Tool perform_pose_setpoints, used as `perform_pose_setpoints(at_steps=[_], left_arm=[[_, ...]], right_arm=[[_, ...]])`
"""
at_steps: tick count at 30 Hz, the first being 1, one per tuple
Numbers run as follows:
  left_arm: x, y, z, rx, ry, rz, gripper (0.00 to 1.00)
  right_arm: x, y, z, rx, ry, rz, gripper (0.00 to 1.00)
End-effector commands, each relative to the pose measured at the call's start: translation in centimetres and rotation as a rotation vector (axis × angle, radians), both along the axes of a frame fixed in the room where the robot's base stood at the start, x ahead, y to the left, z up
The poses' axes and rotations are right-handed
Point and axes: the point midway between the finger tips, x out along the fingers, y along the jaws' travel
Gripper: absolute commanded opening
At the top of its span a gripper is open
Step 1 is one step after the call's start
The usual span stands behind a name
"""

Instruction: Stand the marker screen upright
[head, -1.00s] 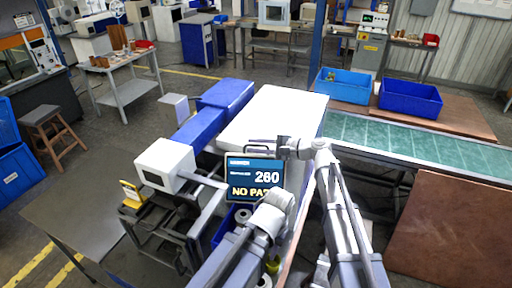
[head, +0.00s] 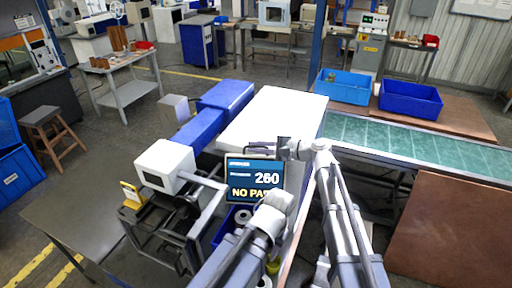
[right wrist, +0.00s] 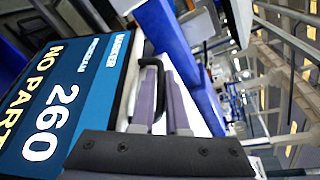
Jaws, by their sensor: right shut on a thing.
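The marker screen (head: 238,179) is a dark-framed display with a blue face, reading 260 and part of a NO PART line. In the head view it faces me, in front of the long white-topped unit; its exact lean is hard to judge. My right gripper (head: 268,149) is at its top edge, shut on its black handle. In the right wrist view, the screen (right wrist: 60,100) fills the left side, turned sideways by the camera. The handle (right wrist: 153,64) shows there between my right gripper's fingers (right wrist: 158,100). My left arm crosses the screen's lower right corner; its gripper is not visible.
A white box-shaped machine head (head: 165,166) and a yellow device (head: 132,193) stand left of the screen. A blue bin (head: 224,229) with white rolls lies below it. A green conveyor (head: 400,143) runs right, with two blue crates (head: 410,101) behind it.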

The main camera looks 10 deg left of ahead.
Motion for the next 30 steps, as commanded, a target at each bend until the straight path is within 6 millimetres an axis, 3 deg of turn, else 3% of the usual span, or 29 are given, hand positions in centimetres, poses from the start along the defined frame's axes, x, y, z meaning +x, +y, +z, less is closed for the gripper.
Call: perform_pose_setpoints(at_steps=[25, 30], left_arm=[[0.0, 0.0, 0.0, 0.000, 0.000, 0.000, 0.41], [0.0, 0.0, -0.5, 0.000, 0.000, 0.000, 0.41]], right_arm=[[-0.1, 0.0, 0.0, -0.001, -0.002, 0.002, 0.00], [-1.6, -0.2, 0.3, 0.013, -0.103, 0.002, 0.00]])
